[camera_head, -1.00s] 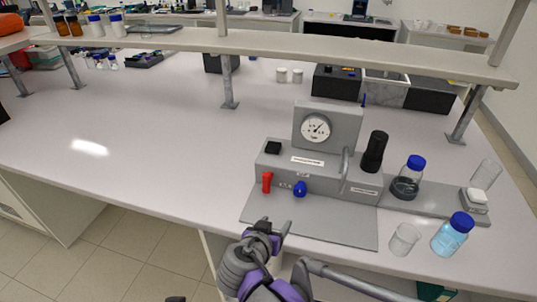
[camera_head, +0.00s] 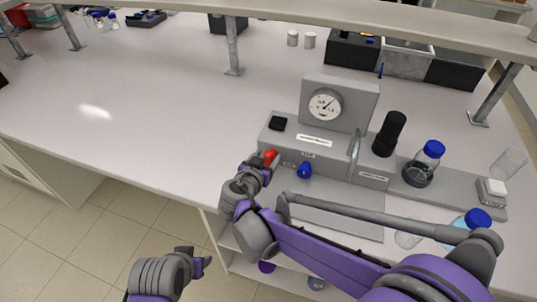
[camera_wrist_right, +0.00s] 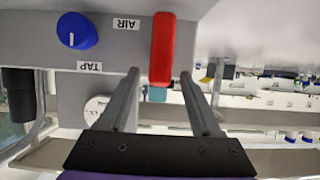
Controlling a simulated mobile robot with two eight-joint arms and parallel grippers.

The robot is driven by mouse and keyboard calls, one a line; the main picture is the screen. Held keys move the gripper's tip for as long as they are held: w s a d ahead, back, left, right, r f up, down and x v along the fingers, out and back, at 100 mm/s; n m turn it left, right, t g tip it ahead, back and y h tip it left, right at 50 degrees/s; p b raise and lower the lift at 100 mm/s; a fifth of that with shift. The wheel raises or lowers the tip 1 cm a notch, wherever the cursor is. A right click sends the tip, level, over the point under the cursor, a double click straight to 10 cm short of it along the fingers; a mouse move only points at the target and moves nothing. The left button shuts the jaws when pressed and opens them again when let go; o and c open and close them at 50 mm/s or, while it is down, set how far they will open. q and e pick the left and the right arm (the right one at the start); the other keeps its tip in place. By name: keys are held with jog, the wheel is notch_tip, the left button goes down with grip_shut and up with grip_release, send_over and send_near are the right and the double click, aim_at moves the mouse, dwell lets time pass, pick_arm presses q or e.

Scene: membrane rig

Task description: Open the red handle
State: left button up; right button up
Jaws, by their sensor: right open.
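The red handle (camera_head: 270,158) is on the front of the grey rig box, left of the blue knob (camera_head: 304,170). My right gripper (camera_head: 257,170) is at the handle, partly hiding it in the head view. In the right wrist view, the red handle (camera_wrist_right: 162,50) hangs upright beside the AIR label, its lower end between the tips of my open right gripper (camera_wrist_right: 160,76). A gap shows on each side of it. The blue knob (camera_wrist_right: 77,30) is beside the TAP label. My left gripper (camera_head: 197,262) is low in front of the bench, with its fingers apart and empty.
The rig carries a gauge (camera_head: 325,104), a black switch (camera_head: 278,123) and a curved pipe (camera_head: 354,155). A black cylinder (camera_head: 389,133) and a blue-capped bottle (camera_head: 424,164) stand at right.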

jog(key=shift+x, duration=0.9)
jog(key=shift+c, duration=0.3)
grip_shut()
